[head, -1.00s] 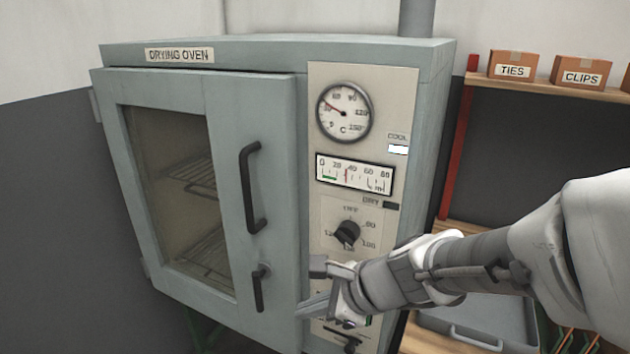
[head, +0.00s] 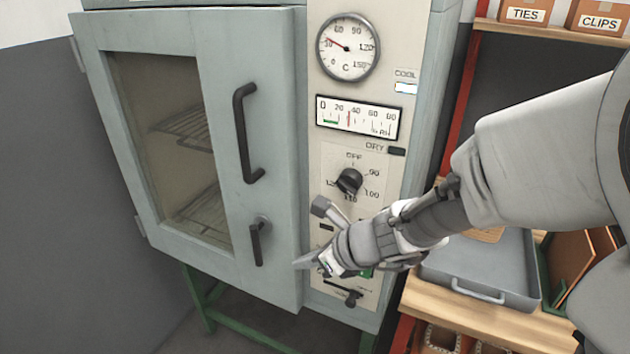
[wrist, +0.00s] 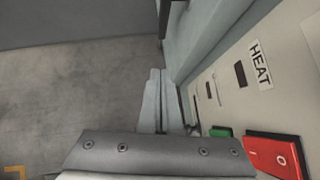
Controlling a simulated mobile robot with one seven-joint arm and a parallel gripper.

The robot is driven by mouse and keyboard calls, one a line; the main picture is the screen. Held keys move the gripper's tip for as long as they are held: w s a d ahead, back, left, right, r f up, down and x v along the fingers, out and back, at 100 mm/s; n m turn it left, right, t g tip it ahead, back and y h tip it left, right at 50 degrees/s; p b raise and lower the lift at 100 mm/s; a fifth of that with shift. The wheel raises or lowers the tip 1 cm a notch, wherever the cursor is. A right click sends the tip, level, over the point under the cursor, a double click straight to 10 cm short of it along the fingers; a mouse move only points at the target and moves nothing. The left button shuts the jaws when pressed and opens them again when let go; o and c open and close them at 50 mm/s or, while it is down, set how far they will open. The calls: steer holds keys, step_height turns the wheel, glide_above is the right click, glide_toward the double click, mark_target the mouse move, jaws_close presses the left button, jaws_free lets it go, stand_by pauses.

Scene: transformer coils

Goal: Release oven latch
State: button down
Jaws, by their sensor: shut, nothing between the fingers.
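The drying oven's door (head: 220,200) is pale grey-green and looks shut. A dark latch handle (head: 257,243) hangs down on the door's lower right, below the long dark door handle (head: 246,133). My gripper (head: 305,262) is shut and empty, in front of the lower control panel, to the right of the latch and a little lower than it. In the wrist view its closed fingers (wrist: 158,100) point along the oven front. The latch cannot be made out clearly there.
The control panel (head: 345,125) carries a dial, a humidity meter and a knob (head: 349,182). In the wrist view a red switch (wrist: 273,155) and a green button lie close beside my gripper. A grey tray (head: 480,265) sits on the wooden shelf at right.

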mark_target(260, 261)
steer(key=shift+w+a+f+b, duration=0.45)
steer(key=shift+w+a+f, duration=0.45)
steer(key=shift+a, duration=0.4)
steer(key=shift+w+a+f+b, duration=0.45)
steer(key=shift+w+a+f, duration=0.45)
steer(key=shift+a, duration=0.4)
steer(key=shift+w+a+f+b, duration=0.45)
steer(key=shift+w+a+f, duration=0.45)
steer(key=shift+a, duration=0.4)
steer(key=shift+f+b, duration=0.2)
steer(key=shift+b, duration=0.25)
steer(key=shift+a, duration=0.1)
